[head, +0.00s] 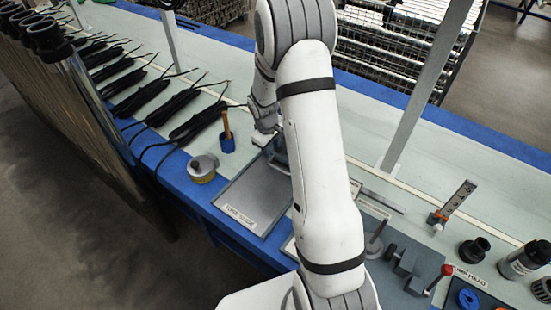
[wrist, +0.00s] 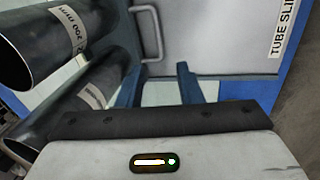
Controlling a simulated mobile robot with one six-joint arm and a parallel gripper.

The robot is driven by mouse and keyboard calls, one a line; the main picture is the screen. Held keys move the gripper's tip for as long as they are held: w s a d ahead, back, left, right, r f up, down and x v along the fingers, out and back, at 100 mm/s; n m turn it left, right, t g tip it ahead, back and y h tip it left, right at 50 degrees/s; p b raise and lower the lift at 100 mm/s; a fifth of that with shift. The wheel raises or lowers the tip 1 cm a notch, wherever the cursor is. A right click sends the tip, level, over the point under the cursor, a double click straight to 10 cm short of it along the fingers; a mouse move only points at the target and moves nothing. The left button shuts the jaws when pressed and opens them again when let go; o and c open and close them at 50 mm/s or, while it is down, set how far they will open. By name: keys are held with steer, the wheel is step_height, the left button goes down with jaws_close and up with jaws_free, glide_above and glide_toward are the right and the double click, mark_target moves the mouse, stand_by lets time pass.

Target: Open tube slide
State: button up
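The tube slide (head: 252,196) is a flat grey panel with a blue border and a printed label, set in the bench left of my arm in the head view. In the wrist view its grey panel (wrist: 225,35) fills the upper middle, with part of the label at the right. A metal U-shaped handle (wrist: 160,35) stands on it, just beyond my fingertips. My gripper (wrist: 160,68) has two blue fingers spread apart with nothing between them. In the head view my arm hides most of the gripper and the handle.
Dark tubes with white labels (wrist: 68,20) lie at the left of the wrist view, close to the left finger. A clamp fixture (head: 405,262) is at right.

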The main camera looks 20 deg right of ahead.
glide_toward(275, 168)
steer(key=shift+n, duration=0.4)
steer(key=f, duration=0.2)
steer(key=d+f, duration=0.1)
steer(key=f, duration=0.2)
steer(key=w+f, duration=0.1)
steer(key=f, duration=0.1)
steer(key=shift+d+f, duration=0.25)
steer(key=shift+d, duration=0.1)
jaws_close()
steer(key=shift+w, duration=0.1)
